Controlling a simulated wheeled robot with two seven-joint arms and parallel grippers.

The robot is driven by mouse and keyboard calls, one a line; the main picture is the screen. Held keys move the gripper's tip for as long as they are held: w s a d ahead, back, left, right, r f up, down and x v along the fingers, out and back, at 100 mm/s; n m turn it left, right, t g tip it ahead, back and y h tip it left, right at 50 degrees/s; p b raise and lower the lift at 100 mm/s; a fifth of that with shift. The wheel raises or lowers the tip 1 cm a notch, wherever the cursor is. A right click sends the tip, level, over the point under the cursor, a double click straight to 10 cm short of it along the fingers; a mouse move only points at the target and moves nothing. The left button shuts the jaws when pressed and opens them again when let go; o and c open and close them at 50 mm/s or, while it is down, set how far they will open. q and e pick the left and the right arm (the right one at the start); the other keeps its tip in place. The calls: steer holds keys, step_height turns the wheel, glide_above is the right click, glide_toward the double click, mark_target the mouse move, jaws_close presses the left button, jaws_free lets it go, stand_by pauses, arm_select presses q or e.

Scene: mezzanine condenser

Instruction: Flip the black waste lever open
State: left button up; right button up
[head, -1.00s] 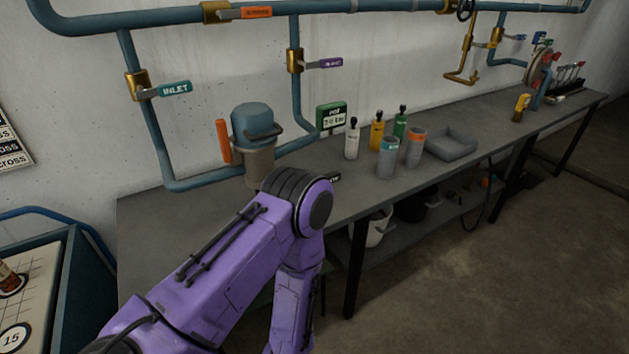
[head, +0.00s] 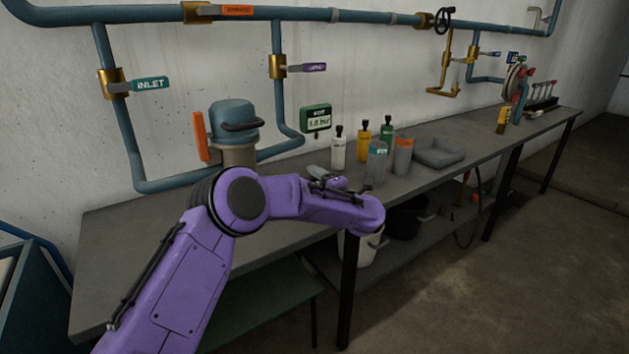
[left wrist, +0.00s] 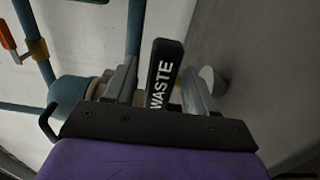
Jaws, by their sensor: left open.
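The black waste lever (left wrist: 166,62), with WASTE in white letters, shows in the left wrist view. It stands between the two grey fingers of my left gripper (left wrist: 158,70), which is open, with a finger on either side. I cannot tell whether either finger touches the lever. In the head view my purple left arm reaches over the bench, and the lever is hidden behind it. Only a small grey part of my left gripper (head: 319,172) shows there. My right gripper is not in view.
A blue-capped vessel (head: 233,122) with an orange handle stands behind my arm. Blue pipes with inlet (head: 150,84) and purple levers run along the wall.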

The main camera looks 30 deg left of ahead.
arm_select(q)
steer(key=shift+w+a, duration=0.15)
steer(key=shift+a, duration=0.2)
jaws_close()
